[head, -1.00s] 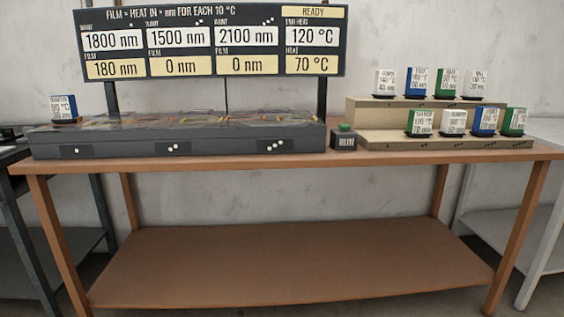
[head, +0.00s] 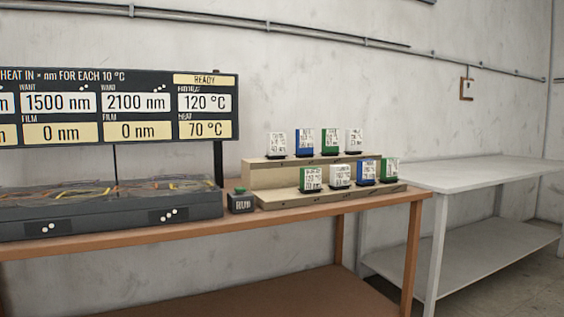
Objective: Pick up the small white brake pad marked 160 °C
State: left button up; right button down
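Several small blocks in white, blue and green stand upright on a two-step beige rack (head: 262,176) at the right end of the brown workbench. White ones are the upper-left block (head: 277,143), the upper-right block (head: 354,142) and a block on the lower step (head: 341,176), between a green block (head: 311,180) and a blue block (head: 366,172). Their printed labels are too small to read surely, so I cannot tell which is marked 160 °C. Neither of my grippers is in view.
A dark RUN box (head: 241,202) with a green button stands left of the rack. Beside it are a long dark machine case (head: 110,217) and a display board (head: 156,131) reading READY. A grey-white table (head: 490,176) at the right is bare.

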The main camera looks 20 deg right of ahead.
aim_at(340, 180)
jog(key=i+l+z, duration=0.1)
jog(key=z, duration=0.3)
jog(key=i+l+z, duration=0.1)
jog(key=z, duration=0.35)
jog(key=i, duration=0.05)
